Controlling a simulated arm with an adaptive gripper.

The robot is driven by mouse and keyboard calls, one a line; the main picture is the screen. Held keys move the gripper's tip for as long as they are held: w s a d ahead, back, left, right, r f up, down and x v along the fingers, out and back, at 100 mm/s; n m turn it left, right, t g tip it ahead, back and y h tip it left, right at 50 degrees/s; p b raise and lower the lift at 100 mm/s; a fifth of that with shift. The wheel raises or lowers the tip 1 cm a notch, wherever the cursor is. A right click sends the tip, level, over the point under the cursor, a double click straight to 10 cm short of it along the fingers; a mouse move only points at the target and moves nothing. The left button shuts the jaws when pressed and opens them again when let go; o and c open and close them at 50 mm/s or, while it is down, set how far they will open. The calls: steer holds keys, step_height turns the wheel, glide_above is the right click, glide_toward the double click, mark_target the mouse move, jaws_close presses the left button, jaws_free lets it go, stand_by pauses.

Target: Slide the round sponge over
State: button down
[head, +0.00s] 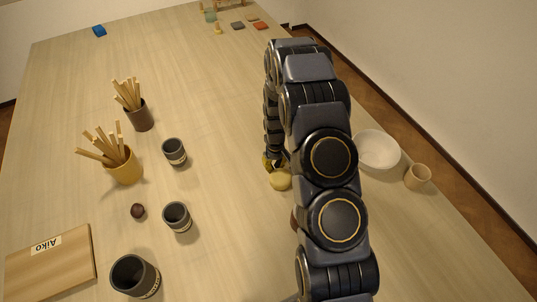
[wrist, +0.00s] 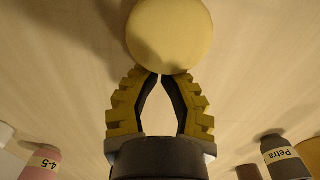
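The round sponge (head: 281,181) is pale yellow and lies flat on the table, just in front of my gripper (head: 274,163) in the head view. In the wrist view the sponge (wrist: 170,35) fills the top middle, just beyond the fingertips. My gripper (wrist: 160,76) has yellow-and-black fingers that come together at the tips, with nothing held between them. The tips are at the sponge's near edge; I cannot tell whether they touch it. My arm hides part of the table to the right of the sponge.
Dark cups (head: 177,216), a small dark ball (head: 138,211), and yellow (head: 125,172) and brown (head: 139,116) stick holders stand left. A board labelled "Aiko" (head: 50,265) lies front left. A white bowl (head: 379,151) and tan cup (head: 418,177) stand right. Table between sponge and cups is clear.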

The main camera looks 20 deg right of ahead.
steer(key=shift+s, duration=1)
steer(key=shift+w, duration=0.1)
